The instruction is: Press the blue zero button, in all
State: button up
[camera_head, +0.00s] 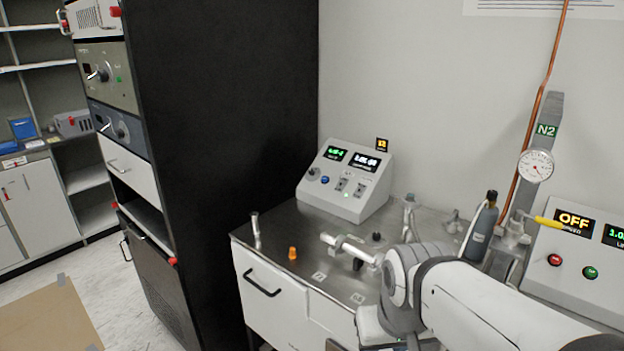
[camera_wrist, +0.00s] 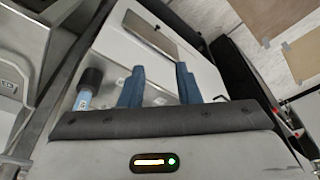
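A grey sloped console (camera_head: 345,181) stands at the back of the metal-topped bench, with two lit displays on its face. A small blue button (camera_head: 325,180) is at the lower left of that face, beside a dark knob. My arm comes in from the lower right of the head view, well apart from the console. My gripper's fingertips are not clear in the head view. In the wrist view my gripper (camera_wrist: 160,82) shows two blue fingers spread apart with nothing between them. The blue button cannot be made out in the wrist view.
An orange cap (camera_head: 292,254), a metal post (camera_head: 255,231) and a silver fitting (camera_head: 350,251) stand on the bench before the console. A grey bottle (camera_head: 481,229) and copper pipe (camera_head: 540,104) are at right. A tall black rack (camera_head: 220,150) blocks the left side.

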grip_shut()
dwell(1.4)
